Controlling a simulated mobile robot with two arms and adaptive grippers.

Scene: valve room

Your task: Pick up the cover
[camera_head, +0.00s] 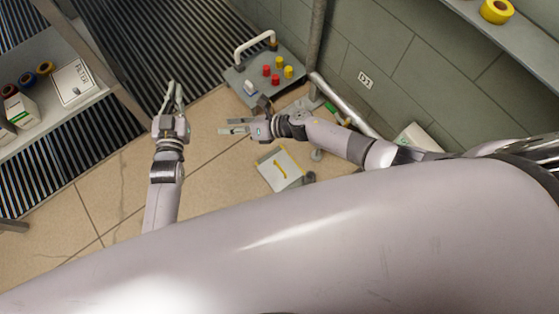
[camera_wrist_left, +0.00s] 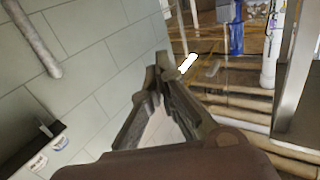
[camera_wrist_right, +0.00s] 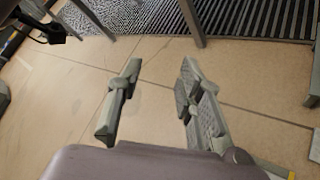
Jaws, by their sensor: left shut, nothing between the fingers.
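My left gripper (camera_head: 175,86) is shut and empty, farther left. In the left wrist view the left gripper's fingertips (camera_wrist_left: 160,72) meet against a background of wall and pipes.
A grey panel (camera_head: 236,78) with red and yellow knobs and a white handle stands beyond the right gripper. A shelf (camera_head: 92,88) with boxes and tape rolls is at left. A wall (camera_head: 450,85) and pipe (camera_head: 340,103) bound the right. Floor left of the cover is clear.

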